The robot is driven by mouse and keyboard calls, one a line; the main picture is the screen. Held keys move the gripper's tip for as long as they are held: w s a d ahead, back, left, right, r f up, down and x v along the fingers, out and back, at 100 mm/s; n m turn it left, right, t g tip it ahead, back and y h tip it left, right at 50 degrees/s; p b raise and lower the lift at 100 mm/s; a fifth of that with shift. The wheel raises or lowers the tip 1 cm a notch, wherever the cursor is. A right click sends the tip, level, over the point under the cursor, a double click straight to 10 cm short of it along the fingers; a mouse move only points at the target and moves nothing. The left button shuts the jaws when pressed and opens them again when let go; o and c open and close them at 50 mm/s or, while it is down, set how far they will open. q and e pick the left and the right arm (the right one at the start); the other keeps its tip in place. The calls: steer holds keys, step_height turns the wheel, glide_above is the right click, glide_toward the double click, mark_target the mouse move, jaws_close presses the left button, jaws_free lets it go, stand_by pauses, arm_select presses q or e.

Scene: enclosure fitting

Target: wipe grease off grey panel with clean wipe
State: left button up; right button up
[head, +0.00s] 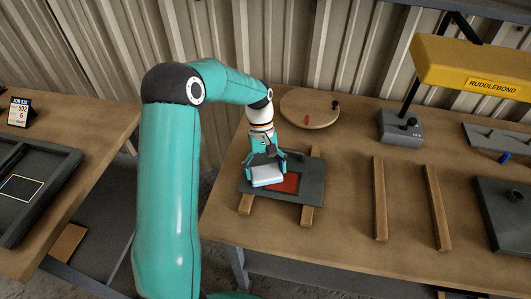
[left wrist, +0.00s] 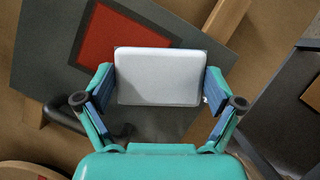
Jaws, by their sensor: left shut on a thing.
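The grey panel (head: 312,190) lies on two wooden battens on the bench and fills the upper left of the left wrist view (left wrist: 45,62). A red rectangular patch (head: 287,184) is on its face, partly hidden by the pad; it also shows in the left wrist view (left wrist: 108,38). My left gripper (head: 265,166) is shut on a pale, flat pad (head: 268,176), likely the wipe, also clear in the left wrist view (left wrist: 160,78). The pad is over the panel beside the red patch; I cannot tell whether it touches. No separate grease mark is distinguishable. My right gripper is out of view.
A round wooden board (head: 308,110) with small items lies behind the panel. A grey stand (head: 402,128) with a yellow overhead unit (head: 470,68) is at back right. Two wooden bars (head: 379,200) lie on otherwise free bench. A framed dark panel (head: 40,190) is on the left table.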

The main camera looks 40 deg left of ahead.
arm_select(q)
steer(key=r, duration=0.1)
steer(key=r+p, duration=0.1)
steer(key=shift+s+a+r, duration=0.2)
steer(key=shift+a+r, duration=0.1)
steer(key=shift+w+d+r+p, duration=0.1)
steer(key=shift+d+r+p, duration=0.05)
steer(key=shift+r+p, duration=0.55)
step_height(320, 180, up, 2)
steer(key=shift+r+p, duration=0.15)
steer(key=shift+p, duration=0.65)
steer(key=shift+r+p, duration=0.35)
steer(key=shift+r, duration=0.6)
